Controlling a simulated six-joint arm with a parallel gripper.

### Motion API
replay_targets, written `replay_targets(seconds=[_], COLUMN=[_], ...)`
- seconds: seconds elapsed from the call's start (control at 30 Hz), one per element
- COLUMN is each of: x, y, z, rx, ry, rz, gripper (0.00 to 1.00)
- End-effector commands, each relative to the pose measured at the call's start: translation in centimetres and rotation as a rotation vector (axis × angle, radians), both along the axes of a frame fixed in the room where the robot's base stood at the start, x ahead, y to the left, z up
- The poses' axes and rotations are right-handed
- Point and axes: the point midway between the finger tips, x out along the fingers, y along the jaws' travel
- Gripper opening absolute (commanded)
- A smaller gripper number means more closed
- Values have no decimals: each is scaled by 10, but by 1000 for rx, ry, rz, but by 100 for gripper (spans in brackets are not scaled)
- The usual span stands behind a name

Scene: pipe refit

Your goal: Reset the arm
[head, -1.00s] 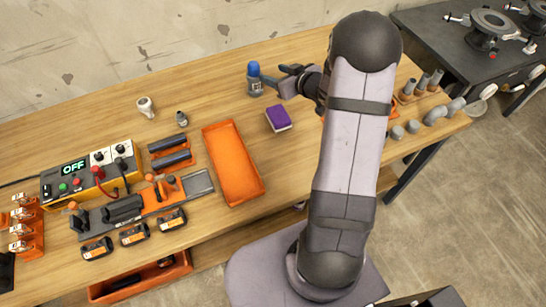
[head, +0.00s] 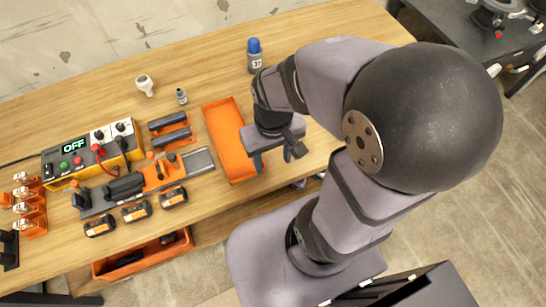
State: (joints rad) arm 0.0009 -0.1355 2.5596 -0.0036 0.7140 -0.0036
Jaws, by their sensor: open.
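My arm is folded back over the right side of the wooden table (head: 330,20). My gripper (head: 277,160) points down beside the right edge of the orange tray (head: 222,140). Its jaws are open, and I see nothing between them. The arm covers much of the table's right part, so the purple block and grey pipe pieces there do not show.
A blue-capped bottle (head: 254,56) stands behind the arm. Left are the control box (head: 85,155) reading OFF, black-and-orange packs (head: 136,210) and a white fitting (head: 145,86). An orange bin (head: 140,258) sits below.

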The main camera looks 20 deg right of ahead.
Motion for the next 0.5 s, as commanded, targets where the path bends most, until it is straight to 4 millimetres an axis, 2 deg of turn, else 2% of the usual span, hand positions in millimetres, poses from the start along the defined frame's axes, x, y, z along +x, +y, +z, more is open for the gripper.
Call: replay_targets(seconds=[0.3,0.5], x=[-2,-1], y=[1,1], z=[0,17], rx=[2,2], ry=[5,4], rz=[0,-1], gripper=[49,49])
